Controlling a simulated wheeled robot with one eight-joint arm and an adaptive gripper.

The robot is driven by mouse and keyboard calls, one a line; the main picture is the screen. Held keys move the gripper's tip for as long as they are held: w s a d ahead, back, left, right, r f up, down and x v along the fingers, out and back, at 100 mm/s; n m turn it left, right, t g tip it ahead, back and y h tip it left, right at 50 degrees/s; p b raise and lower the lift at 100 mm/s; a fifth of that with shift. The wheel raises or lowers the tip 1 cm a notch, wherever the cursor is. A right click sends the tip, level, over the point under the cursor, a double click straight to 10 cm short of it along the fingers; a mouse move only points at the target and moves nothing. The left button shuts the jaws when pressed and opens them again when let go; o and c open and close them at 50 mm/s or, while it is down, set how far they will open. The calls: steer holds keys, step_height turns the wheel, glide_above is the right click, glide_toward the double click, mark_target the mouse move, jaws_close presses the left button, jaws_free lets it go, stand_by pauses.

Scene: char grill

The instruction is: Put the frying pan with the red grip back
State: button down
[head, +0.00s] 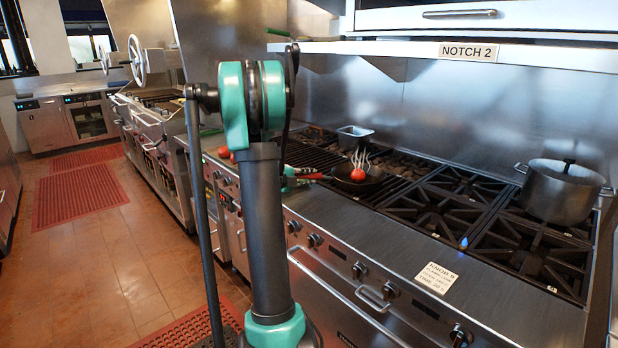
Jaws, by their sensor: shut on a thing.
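The dark frying pan (372,183) is over the left part of the range, and its grip (314,176) points left. A round red object with pale curved prongs (358,174) shows in or just over the pan. My gripper (293,177) is at the grip end and is shut on the grip. My own arm stands in front and hides most of the gripper. I cannot tell whether the pan rests on the grates or is held slightly above them.
A large steel pot (562,192) stands on the right burners. A small steel pan (355,137) sits at the back. A blue flame (463,242) shows on a front burner. A shelf marked NOTCH 2 (400,47) overhangs the range. Tiled floor (100,255) is open at left.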

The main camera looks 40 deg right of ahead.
steer(key=c, duration=1.4)
jaws_free()
steer(key=shift+o, duration=0.2)
